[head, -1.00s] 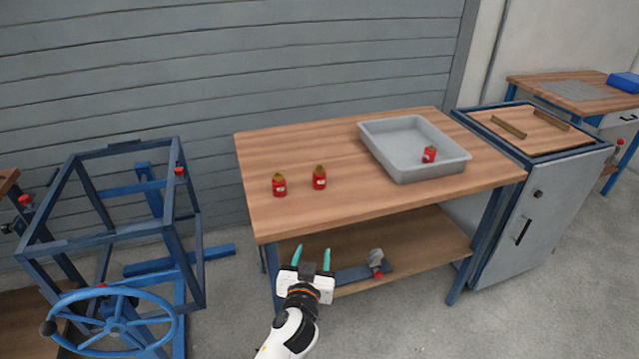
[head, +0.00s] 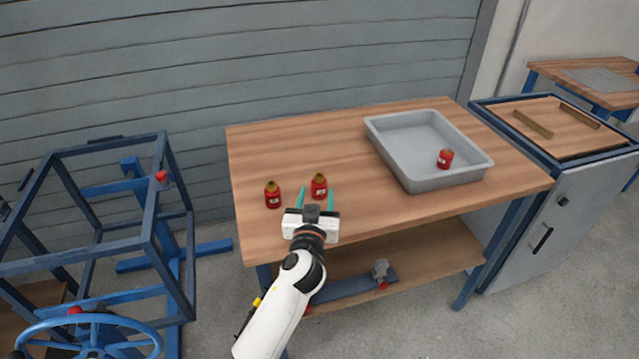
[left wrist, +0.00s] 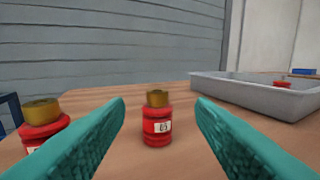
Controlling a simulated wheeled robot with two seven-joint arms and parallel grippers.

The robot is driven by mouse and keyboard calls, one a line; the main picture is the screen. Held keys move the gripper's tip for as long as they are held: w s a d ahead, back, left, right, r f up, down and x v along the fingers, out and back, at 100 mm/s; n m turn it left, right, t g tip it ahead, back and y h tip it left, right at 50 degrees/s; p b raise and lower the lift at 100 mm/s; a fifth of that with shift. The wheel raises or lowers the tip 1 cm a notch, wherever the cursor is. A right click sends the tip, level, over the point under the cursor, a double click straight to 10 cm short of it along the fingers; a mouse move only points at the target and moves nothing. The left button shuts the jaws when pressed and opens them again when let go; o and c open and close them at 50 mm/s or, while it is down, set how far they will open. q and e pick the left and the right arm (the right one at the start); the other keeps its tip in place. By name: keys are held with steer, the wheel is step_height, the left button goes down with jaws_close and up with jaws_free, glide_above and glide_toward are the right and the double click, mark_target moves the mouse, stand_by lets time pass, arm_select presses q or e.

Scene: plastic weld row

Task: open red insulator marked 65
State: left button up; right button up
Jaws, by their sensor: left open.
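A red insulator with a brass-coloured cap (head: 319,187) stands upright on the wooden table. In the left wrist view this insulator (left wrist: 157,127) is centred between the fingers, and its small white label looks like 65, though the print is blurry. My left gripper (head: 316,197) is open, with its teal fingers pointing at the insulator from the table's front side; in the left wrist view, the gripper (left wrist: 160,104) has nothing held. A second red insulator with a brass cap (head: 272,195) stands to the left, its label unreadable; it also shows in the left wrist view (left wrist: 42,130). My right gripper is out of view.
A grey tray (head: 398,160) on the table's right holds another red item (head: 445,159). The wooden table (head: 260,150) is clear behind the insulators. A blue frame (head: 150,210) with a handwheel (head: 95,325) stands left. A grey cabinet (head: 535,215) stands right.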

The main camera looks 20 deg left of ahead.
mark_target(319, 182)
arm_select(q)
steer(key=w, duration=0.2)
steer(key=w+a, duration=0.1)
steer(key=w, duration=0.5)
steer(key=shift+a+f+p, duration=0.3)
steer(key=shift+a+f, duration=0.1)
steer(key=shift+s, duration=0.1)
jaws_close()
